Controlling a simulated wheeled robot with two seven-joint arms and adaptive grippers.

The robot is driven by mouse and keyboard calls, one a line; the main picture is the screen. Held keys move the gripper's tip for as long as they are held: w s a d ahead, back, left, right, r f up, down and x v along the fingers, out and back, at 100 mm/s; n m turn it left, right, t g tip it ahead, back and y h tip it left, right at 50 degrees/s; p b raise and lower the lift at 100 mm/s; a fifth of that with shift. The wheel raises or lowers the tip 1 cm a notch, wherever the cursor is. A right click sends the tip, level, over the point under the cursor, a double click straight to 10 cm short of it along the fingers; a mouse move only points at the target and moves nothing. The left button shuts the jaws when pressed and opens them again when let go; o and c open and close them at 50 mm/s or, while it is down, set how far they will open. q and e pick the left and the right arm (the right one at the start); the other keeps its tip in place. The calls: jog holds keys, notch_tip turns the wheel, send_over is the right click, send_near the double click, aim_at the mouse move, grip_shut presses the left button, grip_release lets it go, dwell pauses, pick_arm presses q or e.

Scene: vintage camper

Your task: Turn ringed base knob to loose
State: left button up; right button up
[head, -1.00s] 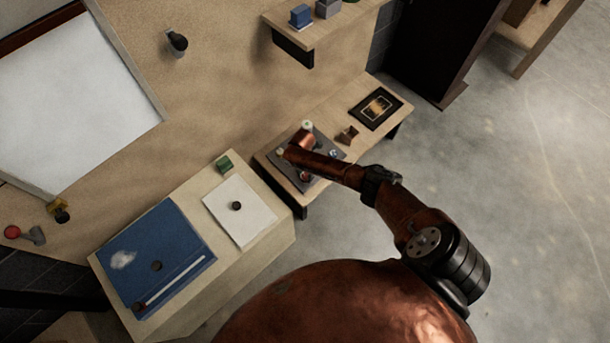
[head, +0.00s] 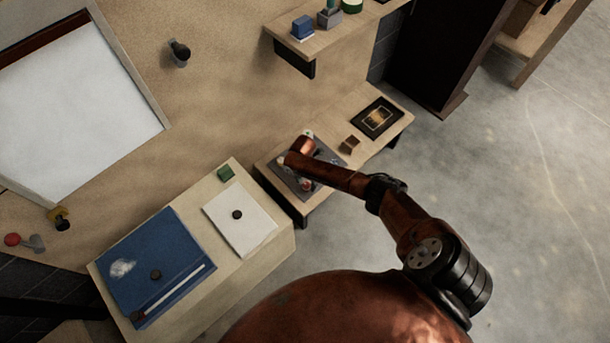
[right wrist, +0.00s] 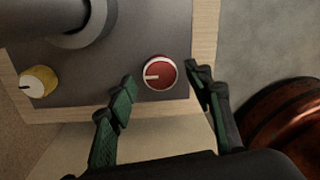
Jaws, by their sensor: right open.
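A round red knob with a white ring around its base and a pale pointer line (right wrist: 160,72) sits on a dark grey plate (right wrist: 140,35) in the right wrist view. Its pointer line points left in that view. My right gripper (right wrist: 162,79) is open, with one green-padded finger on each side of the red knob; I cannot tell whether either finger touches it. In the head view, my right arm reaches over the grey plate (head: 290,182) and hides much of it. My left gripper is not in view.
A yellow knob (right wrist: 38,82) and a thick grey ring-shaped part (right wrist: 88,22) are on the same plate. On the bench, a small brown block (head: 350,144) and a dark framed panel (head: 377,118) lie close by. A lower table with a blue board (head: 165,250) stands left.

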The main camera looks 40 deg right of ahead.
aim_at(305, 184)
notch_tip(305, 184, up, 10)
jog(key=shift+w, duration=0.25)
jog(key=shift+a, duration=0.1)
dwell(0.4)
